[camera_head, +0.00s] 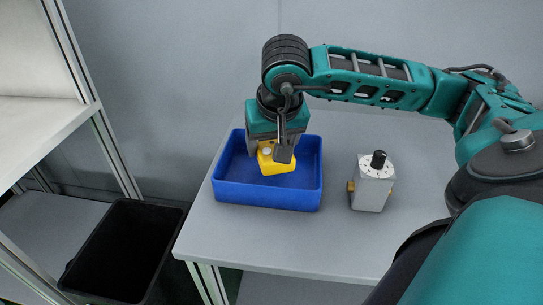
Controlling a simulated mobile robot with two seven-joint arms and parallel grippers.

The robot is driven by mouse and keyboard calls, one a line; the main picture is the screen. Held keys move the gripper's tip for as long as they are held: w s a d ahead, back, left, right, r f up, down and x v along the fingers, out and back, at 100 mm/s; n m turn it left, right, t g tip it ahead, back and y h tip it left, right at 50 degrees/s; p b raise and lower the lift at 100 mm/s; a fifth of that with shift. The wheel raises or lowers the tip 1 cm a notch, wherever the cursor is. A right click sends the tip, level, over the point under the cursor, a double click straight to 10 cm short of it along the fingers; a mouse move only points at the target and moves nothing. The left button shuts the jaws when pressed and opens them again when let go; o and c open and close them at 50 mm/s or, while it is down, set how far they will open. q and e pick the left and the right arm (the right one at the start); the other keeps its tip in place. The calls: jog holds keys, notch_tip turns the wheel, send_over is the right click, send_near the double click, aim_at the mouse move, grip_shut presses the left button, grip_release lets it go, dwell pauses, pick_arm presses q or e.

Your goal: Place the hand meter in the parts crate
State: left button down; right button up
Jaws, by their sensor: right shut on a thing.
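The hand meter (275,161), a small yellow block with a pale round spot, is held by my right gripper (272,150). My right gripper points down and is shut on it, and its fingers hide part of it. The meter shows over the inside of the blue parts crate (266,197) on the grey table. I cannot tell whether it touches the crate's floor. My left gripper is not in view.
A grey box-shaped device with a black knob (372,182) stands on the table right of the crate. A black bin (122,250) stands on the floor at the lower left, beside a white shelf unit (35,130). The table's front is clear.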

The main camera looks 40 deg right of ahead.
jog(key=shift+f+b, duration=0.5)
jog(key=shift+f, duration=2.05)
jog(key=shift+f, duration=0.2)
jog(key=o, duration=1.2)
